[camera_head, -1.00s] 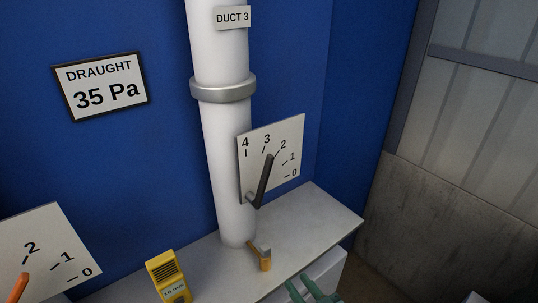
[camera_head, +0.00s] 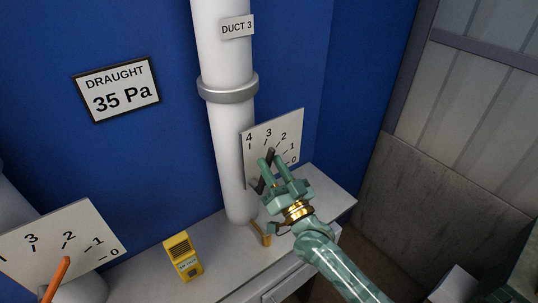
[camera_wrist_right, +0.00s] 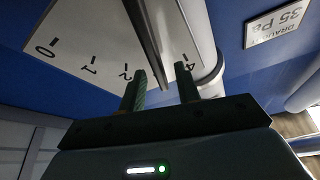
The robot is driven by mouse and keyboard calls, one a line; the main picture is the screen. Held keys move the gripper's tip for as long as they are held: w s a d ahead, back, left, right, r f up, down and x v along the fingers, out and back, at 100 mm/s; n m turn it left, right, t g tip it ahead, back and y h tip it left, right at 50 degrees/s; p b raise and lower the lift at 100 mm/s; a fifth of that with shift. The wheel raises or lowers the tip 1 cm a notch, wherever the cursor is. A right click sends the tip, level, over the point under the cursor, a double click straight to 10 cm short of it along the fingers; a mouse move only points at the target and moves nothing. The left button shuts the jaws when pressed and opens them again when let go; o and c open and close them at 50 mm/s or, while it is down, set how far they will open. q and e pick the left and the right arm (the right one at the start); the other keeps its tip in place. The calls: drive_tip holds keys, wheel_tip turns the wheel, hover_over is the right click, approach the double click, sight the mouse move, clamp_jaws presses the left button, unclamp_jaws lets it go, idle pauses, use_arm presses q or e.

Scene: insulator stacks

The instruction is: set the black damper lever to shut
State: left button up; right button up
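The black damper lever (camera_head: 271,154) is on a white scale plate (camera_head: 292,126) marked 4 to 0, beside the DUCT 3 pipe. Its tip points between 3 and 2. My right gripper (camera_head: 271,160) is in front of the plate, its fingers pointing at it and covering part of the lever. In the right wrist view, the lever (camera_wrist_right: 147,40) runs between the two spread fingers (camera_wrist_right: 162,84). The right gripper is open, and I cannot tell whether either finger touches the lever. My left gripper is not in view.
An orange lever (camera_head: 57,278) is on another scale plate (camera_head: 20,250) at lower left. A yellow box (camera_head: 183,257) and a small yellow-handled item (camera_head: 261,234) are on the grey bench (camera_head: 222,262). A draught sign (camera_head: 117,90) reads 35 Pa.

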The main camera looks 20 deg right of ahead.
drive_tip(key=shift+x, duration=1.1)
drive_tip(key=shift+c, duration=0.3)
clamp_jaws()
drive_tip(key=shift+d, duration=0.1)
